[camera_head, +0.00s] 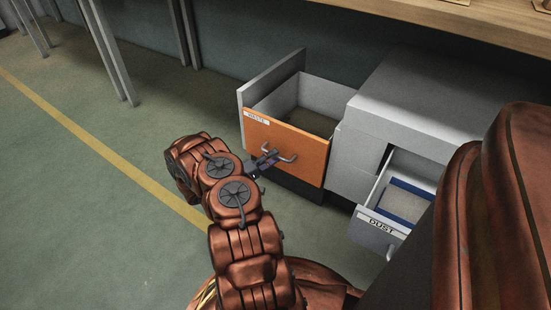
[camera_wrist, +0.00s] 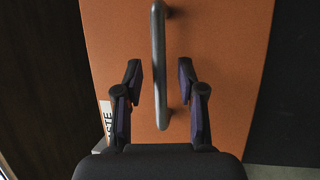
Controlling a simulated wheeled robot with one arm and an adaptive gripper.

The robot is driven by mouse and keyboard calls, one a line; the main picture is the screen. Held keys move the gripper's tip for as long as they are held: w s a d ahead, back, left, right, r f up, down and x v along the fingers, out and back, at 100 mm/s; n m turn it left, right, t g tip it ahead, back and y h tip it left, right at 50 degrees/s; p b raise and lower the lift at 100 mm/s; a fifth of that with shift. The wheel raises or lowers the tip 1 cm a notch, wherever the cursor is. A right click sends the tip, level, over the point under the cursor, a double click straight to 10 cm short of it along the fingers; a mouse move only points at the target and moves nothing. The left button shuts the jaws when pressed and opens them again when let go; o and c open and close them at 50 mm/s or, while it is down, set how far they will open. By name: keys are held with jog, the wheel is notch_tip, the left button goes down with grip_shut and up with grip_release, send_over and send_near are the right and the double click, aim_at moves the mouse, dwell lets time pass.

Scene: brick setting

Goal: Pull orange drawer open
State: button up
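The orange drawer (camera_head: 290,145) has an orange front and grey sides, and it stands pulled out from the grey cabinet with its inside visible. A grey bar handle (camera_head: 286,158) is on its front. My gripper (camera_head: 262,163) is at the handle. In the wrist view the orange front (camera_wrist: 225,60) fills the middle, and the handle (camera_wrist: 159,50) runs lengthwise between the two fingers of my gripper (camera_wrist: 160,78). The fingers are open, with a gap on each side of the handle. A white label, partly hidden in the wrist view, sits on the front's corner.
A grey drawer labelled DUST (camera_head: 382,222) is also partly open at the right, with a blue-edged inside. The grey cabinet (camera_head: 425,90) stands under a wooden tabletop (camera_head: 470,22). The green floor (camera_head: 110,200) with a yellow line is clear at the left.

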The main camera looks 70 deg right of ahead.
jog(key=shift+x, duration=0.75)
grip_shut()
dwell(0.4)
